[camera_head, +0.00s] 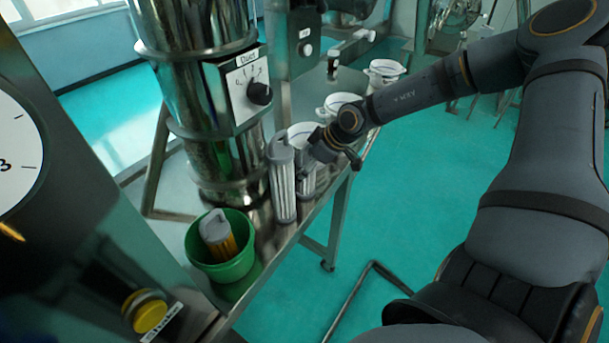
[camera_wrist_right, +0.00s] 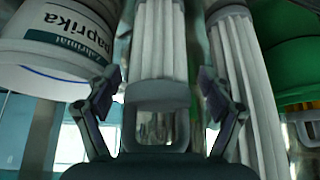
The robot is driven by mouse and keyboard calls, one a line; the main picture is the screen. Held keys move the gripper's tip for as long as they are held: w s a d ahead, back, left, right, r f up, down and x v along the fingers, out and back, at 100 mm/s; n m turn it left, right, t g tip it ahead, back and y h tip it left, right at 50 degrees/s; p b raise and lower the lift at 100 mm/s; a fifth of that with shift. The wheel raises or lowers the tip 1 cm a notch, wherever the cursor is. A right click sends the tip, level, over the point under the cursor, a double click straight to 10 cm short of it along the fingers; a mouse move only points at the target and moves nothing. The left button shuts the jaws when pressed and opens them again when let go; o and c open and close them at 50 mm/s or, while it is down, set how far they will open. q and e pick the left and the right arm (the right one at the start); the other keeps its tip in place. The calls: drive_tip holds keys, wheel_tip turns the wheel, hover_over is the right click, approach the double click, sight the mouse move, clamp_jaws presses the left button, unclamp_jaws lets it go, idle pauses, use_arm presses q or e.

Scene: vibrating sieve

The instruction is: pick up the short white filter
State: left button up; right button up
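Two white pleated filters with grey ends stand on the metal table. The nearer one (camera_head: 284,185) looks taller; the other, shorter-looking filter (camera_head: 307,180) stands just behind it, partly hidden by my right gripper (camera_head: 318,150). In the right wrist view, a white filter (camera_wrist_right: 160,45) with a grey end stands centred between the fingers of my right gripper (camera_wrist_right: 159,88). The fingers are apart, with visible gaps on both sides. The other filter (camera_wrist_right: 243,75) stands close outside the right finger. My left gripper is not in view.
A green bucket (camera_head: 250,257) holding a grey-and-orange filter (camera_head: 217,236) stands at the table's near end. White paprika containers (camera_head: 340,103) line the table behind; one (camera_wrist_right: 60,45) is close to the left finger. The steel sieve column (camera_head: 185,70) rises beside the filters.

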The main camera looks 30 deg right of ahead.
sight(305, 146)
drive_tip(key=shift+s+a+r, duration=0.1)
drive_tip(key=shift+s+r, duration=0.05)
drive_tip(key=shift+s, duration=0.05)
drive_tip(key=shift+c, duration=2.3)
drive_tip(key=shift+w+d, duration=0.1)
drive_tip(key=shift+d, duration=0.1)
drive_tip(key=shift+c, duration=1.3)
drive_tip(key=shift+w+f, duration=0.1)
drive_tip(key=shift+f, duration=0.15)
drive_tip(key=c, duration=0.4)
wheel_tip(305, 146, up, 10)
drive_tip(key=shift+r+b, duration=0.1)
drive_tip(key=shift+b, duration=0.6)
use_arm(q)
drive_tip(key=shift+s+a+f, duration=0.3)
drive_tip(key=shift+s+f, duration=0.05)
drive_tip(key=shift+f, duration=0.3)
